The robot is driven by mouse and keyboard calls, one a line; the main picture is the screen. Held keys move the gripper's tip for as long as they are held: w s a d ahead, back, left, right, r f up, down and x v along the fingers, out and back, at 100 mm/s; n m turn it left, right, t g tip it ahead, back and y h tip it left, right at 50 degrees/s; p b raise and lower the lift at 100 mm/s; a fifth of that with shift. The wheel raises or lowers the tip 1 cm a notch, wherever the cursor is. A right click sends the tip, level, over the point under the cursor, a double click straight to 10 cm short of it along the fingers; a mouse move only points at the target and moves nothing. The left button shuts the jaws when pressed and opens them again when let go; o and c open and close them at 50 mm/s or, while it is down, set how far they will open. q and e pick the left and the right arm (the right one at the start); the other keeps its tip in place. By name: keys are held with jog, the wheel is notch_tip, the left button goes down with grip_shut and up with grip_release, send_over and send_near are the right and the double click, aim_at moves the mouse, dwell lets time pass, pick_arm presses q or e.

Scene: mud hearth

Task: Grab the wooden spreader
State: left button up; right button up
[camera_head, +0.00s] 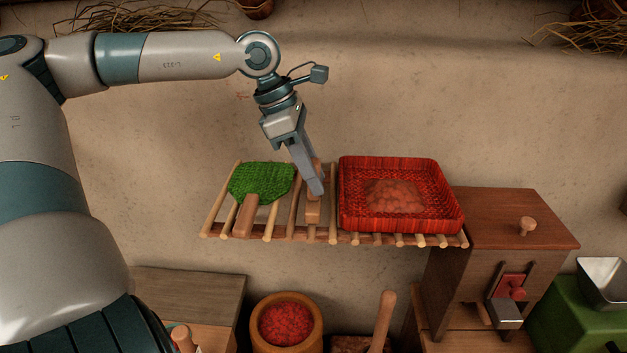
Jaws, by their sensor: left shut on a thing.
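The wooden spreader (313,213) is a small brown wooden piece on the slatted wooden rack (283,233), between the green leafy patch and the red basket. My left gripper (318,190) reaches down from above and is shut on the spreader. The fingers hide much of it. I cannot tell whether it touches the slats or is slightly raised. My right gripper is not in view.
A green leafy patch (262,180) and a second wooden piece (245,216) lie left of the gripper. A red woven basket (400,222) stands close on the right. A wooden box (515,225) with a knob stands beyond it. A bowl of red bits (286,323) is below.

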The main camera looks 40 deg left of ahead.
aim_at(315, 160)
pick_arm(q)
jog(key=shift+r+b, duration=0.5)
notch_tip(315, 160, up, 2)
jog(key=shift+r+b, duration=0.25)
jog(key=shift+b, duration=0.6)
jog(key=s+d+r+b, duration=0.5)
jog(key=s+d+r, duration=0.2)
jog(key=d, duration=0.2)
jog(key=shift+s, duration=0.25)
jog(key=shift+r, duration=0.1)
